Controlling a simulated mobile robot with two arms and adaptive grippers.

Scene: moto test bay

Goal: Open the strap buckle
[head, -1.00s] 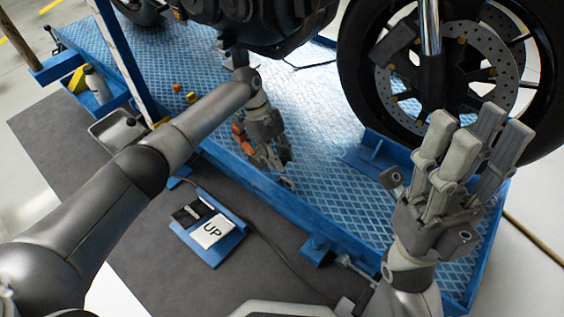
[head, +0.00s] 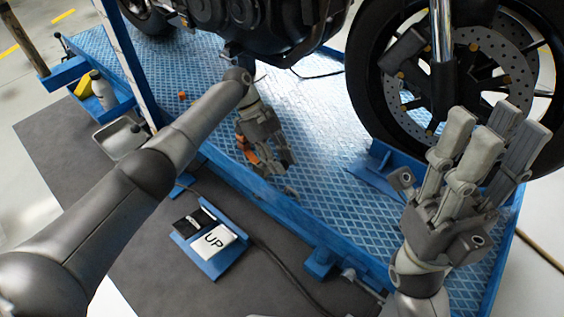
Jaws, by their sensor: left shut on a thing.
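My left gripper (head: 274,160) is low over the blue lift platform, near its front edge. Its fingers are closed around an orange piece, which looks like the strap buckle (head: 245,152). The fingers cover most of it, and I cannot see whether its latch is open. The strap itself cannot be made out. My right gripper (head: 492,130) is raised at the right, with its fingers spread and empty, in front of the motorcycle's wheel.
The motorcycle's wheel (head: 388,118) stands on the blue platform (head: 325,128). A small orange piece (head: 182,96) lies behind my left arm. A pedal unit marked UP (head: 213,241) is on the dark mat. A bottle (head: 102,90) and a metal tray (head: 113,141) are at the left.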

